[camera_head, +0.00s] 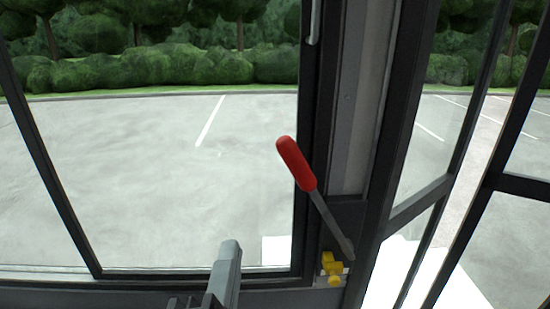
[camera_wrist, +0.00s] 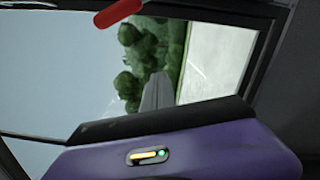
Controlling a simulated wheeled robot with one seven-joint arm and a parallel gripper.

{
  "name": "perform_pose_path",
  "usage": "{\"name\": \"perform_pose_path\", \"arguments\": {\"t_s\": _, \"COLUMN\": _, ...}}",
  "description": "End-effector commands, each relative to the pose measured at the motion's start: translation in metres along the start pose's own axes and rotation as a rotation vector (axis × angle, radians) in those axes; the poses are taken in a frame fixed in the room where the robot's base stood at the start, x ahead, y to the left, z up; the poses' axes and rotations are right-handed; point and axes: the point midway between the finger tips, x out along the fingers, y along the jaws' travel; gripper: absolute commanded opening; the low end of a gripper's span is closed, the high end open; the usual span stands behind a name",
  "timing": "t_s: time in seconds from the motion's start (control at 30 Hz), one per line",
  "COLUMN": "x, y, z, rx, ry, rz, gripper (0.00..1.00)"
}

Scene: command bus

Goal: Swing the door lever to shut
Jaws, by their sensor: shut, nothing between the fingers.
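The door lever has a red grip (camera_head: 296,163) and a grey metal shaft (camera_head: 328,222). It leans up and to the left from its lower end on the dark post, right of the middle in the head view. The red grip also shows at the top edge of the wrist view (camera_wrist: 117,12), partly cut off. My gripper (camera_head: 230,248) is at the bottom of the head view, left of and below the grip and apart from it. Its grey fingers also show in the wrist view (camera_wrist: 157,90), closed together with nothing between them. The glass door (camera_head: 424,198) stands right of the post.
A yellow fitting (camera_head: 332,268) sits at the lever's lower end. The dark post (camera_head: 311,110) rises behind the lever. A large window with a dark frame (camera_head: 47,170) lies to the left. Open space separates my gripper from the lever.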

Motion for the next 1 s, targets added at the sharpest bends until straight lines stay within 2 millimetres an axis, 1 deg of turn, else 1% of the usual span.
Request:
{"name": "perform_pose_path", "arguments": {"t_s": 0.03, "x": -0.013, "y": 0.013, "z": 0.004, "rx": -0.042, "ry": -0.038, "rz": 0.005, "gripper": 0.00}}
{"name": "perform_pose_path", "arguments": {"t_s": 0.1, "x": -0.029, "y": 0.021, "z": 0.013, "rx": -0.093, "ry": -0.102, "rz": 0.011, "gripper": 0.00}}
{"name": "perform_pose_path", "arguments": {"t_s": 0.2, "x": -0.047, "y": 0.030, "z": 0.024, "rx": -0.141, "ry": -0.174, "rz": 0.018, "gripper": 0.00}}
{"name": "perform_pose_path", "arguments": {"t_s": 0.3, "x": -0.058, "y": 0.035, "z": 0.030, "rx": -0.165, "ry": -0.218, "rz": 0.023, "gripper": 0.00}}
{"name": "perform_pose_path", "arguments": {"t_s": 0.4, "x": -0.060, "y": 0.037, "z": 0.034, "rx": -0.174, "ry": -0.236, "rz": 0.025, "gripper": 0.00}}
{"name": "perform_pose_path", "arguments": {"t_s": 0.47, "x": -0.056, "y": 0.037, "z": 0.036, "rx": -0.175, "ry": -0.241, "rz": 0.025, "gripper": 0.00}}
{"name": "perform_pose_path", "arguments": {"t_s": 0.57, "x": -0.044, "y": 0.038, "z": 0.039, "rx": -0.175, "ry": -0.241, "rz": 0.025, "gripper": 0.00}}
{"name": "perform_pose_path", "arguments": {"t_s": 1.0, "x": 0.038, "y": 0.042, "z": 0.059, "rx": -0.173, "ry": -0.240, "rz": 0.024, "gripper": 0.00}}
